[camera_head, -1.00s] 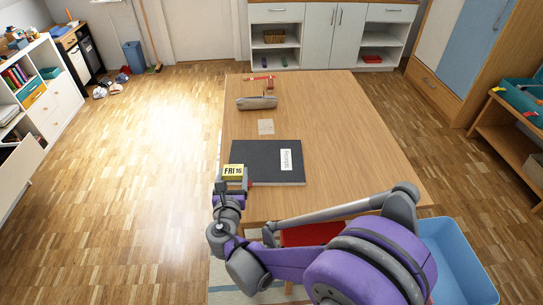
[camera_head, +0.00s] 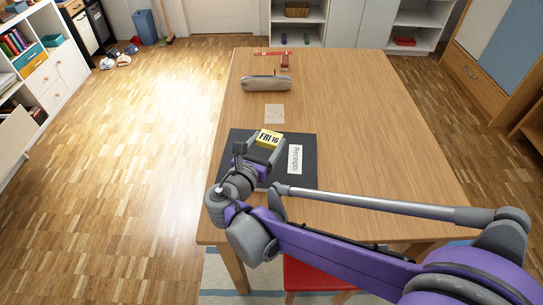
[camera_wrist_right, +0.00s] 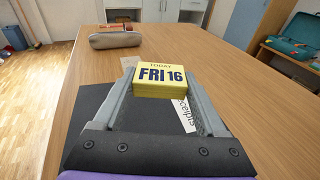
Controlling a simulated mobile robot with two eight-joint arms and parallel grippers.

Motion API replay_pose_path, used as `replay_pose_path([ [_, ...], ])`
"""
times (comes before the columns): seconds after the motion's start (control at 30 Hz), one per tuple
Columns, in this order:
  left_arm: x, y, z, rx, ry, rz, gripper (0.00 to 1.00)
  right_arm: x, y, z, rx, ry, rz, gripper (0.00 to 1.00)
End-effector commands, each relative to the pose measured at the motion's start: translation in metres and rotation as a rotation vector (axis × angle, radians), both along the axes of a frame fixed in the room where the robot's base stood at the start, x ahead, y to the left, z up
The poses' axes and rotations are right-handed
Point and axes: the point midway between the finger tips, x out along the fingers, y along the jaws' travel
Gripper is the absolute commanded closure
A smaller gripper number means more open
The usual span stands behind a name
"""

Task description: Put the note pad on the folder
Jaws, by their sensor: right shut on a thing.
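The note pad (camera_head: 269,138) is a small yellow block marked FRI 16. My right gripper (camera_head: 261,149) is shut on it, and the wrist view also shows the note pad (camera_wrist_right: 160,80) between the two fingers. The folder (camera_head: 308,178) is flat and dark, with a white Receipts label (camera_head: 295,158), and lies on the wooden table. The pad is over the folder's far part; whether it touches the folder cannot be told. My gripper and wrist hide part of the folder. My left gripper is not in view.
A small paper sheet (camera_head: 275,113) lies just beyond the folder on the table (camera_head: 380,150). A grey pencil case (camera_head: 266,83) and red items (camera_head: 271,54) are farther back. The table's right side is clear. A red stool (camera_head: 312,274) stands at the near edge.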

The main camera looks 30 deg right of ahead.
Motion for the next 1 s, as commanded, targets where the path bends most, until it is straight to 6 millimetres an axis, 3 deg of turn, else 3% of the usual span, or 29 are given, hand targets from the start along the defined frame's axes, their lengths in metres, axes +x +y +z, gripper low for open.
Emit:
replay_pose_path([
  [0.2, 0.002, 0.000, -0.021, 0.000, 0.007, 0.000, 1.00, 0.001, 0.000, -0.045, 0.000, 0.001, 0.000, 0.80],
  [0.47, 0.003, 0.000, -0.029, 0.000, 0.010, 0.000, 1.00, 0.001, 0.000, -0.066, 0.001, 0.001, 0.000, 0.80],
  [0.63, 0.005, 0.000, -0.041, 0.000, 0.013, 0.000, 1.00, 0.001, 0.000, -0.091, 0.001, 0.001, 0.000, 0.80],
  [1.0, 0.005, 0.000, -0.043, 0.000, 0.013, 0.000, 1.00, 0.000, 0.000, -0.096, 0.000, 0.000, 0.001, 0.80],
])
